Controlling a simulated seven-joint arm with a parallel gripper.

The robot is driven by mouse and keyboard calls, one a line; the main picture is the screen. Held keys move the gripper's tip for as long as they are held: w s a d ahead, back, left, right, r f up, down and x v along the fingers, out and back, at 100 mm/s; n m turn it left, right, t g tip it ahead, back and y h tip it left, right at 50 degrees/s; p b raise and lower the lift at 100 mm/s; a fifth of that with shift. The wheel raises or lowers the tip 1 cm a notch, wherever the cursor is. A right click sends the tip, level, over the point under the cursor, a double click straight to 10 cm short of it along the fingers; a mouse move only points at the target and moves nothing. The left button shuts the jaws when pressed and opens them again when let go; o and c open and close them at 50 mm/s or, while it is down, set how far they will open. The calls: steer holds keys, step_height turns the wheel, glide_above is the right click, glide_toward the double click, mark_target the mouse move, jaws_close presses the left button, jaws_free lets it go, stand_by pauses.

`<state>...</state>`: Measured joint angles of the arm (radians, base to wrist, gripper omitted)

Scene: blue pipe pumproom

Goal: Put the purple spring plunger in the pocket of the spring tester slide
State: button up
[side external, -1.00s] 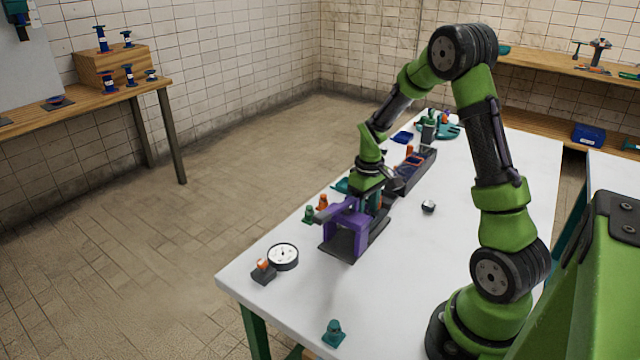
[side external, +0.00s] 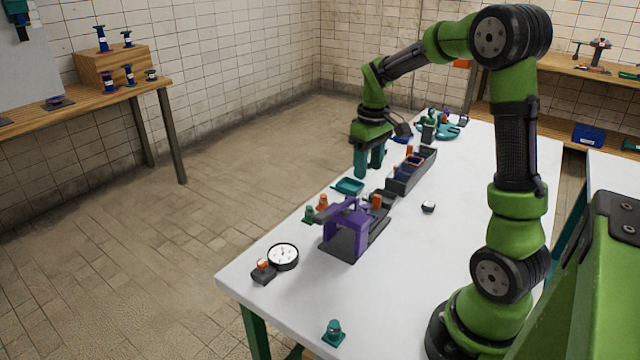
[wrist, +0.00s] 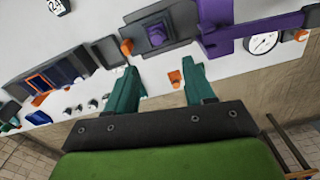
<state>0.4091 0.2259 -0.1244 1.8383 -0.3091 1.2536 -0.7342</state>
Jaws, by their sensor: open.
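The spring tester has a purple frame (side external: 348,226) on a dark base, and its dark slide (side external: 383,217) reaches out behind the frame. In the wrist view the purple frame arm (wrist: 240,32) is at upper right. The purple spring plunger (wrist: 156,36) stands on the slide at a dark square spot, apparently in the pocket; how deep it sits I cannot tell. In the side view a small purple part (side external: 366,206) shows beside the frame. My gripper (side external: 368,172) is open and empty, raised above and beyond the tester; its teal fingers (wrist: 160,78) are wide apart.
A dark compartment tray (side external: 411,171) lies behind the tester, and a teal tray (side external: 348,187) to its left. Orange and green plungers (side external: 316,209) stand left of the frame. A white dial (side external: 283,256) lies at front left. The table's right side is mostly clear.

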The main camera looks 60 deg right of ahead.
steer(key=s+a+r+t, duration=0.2)
steer(key=s+a, duration=0.1)
steer(key=a, duration=0.4)
steer(key=s+a+r+m+t+y, duration=0.1)
steer(key=s+a+r+t, duration=0.1)
steer(key=a, duration=0.6)
steer(key=s+a+r+m+t+y, duration=0.1)
steer(key=s+a+r+t, duration=0.2)
steer(key=a, duration=0.4)
steer(key=shift+s+a+r, duration=0.15)
steer(key=shift+s+r, duration=0.55)
steer(key=shift+s, duration=0.3)
